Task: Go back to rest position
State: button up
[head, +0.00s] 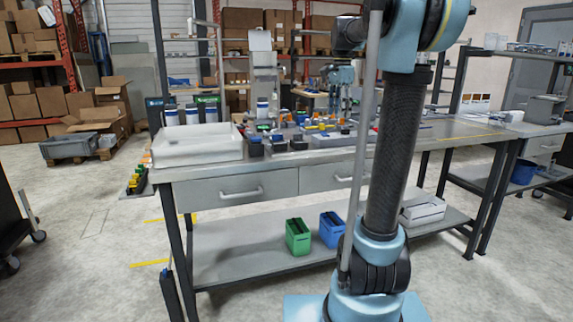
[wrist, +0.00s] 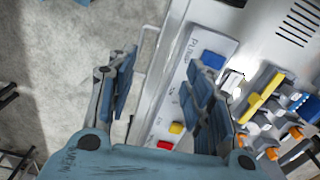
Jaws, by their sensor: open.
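My gripper (wrist: 160,88) shows in the wrist view with its two blue-padded fingers spread apart. Nothing is between the fingers. Below the gap lie the pale edge of a surface and a light labelled strip (wrist: 194,48) with blue, yellow and red parts on it. The right finger overlaps part of this strip in the picture. In the head view my arm rises in front of the workbench (head: 270,170), and I cannot clearly make out the gripper there.
A white tray (head: 197,146) stands at the bench's left end, with many small coloured parts to its right. Green (head: 298,237) and blue (head: 332,229) containers sit on the lower shelf. Yellow and orange parts (wrist: 262,95) lie right of my gripper. Floor at the left is mostly clear.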

jog(key=s+f+n+t, duration=0.2)
jog(key=s+f+n, duration=1.1)
jog(key=s+f, duration=1.8)
jog(key=shift+s+f+n, duration=0.2)
jog(key=shift+s+n, duration=0.1)
jog(key=shift+s, duration=0.55)
jog(key=shift+w+f, duration=0.2)
jog(key=shift+w, duration=0.25)
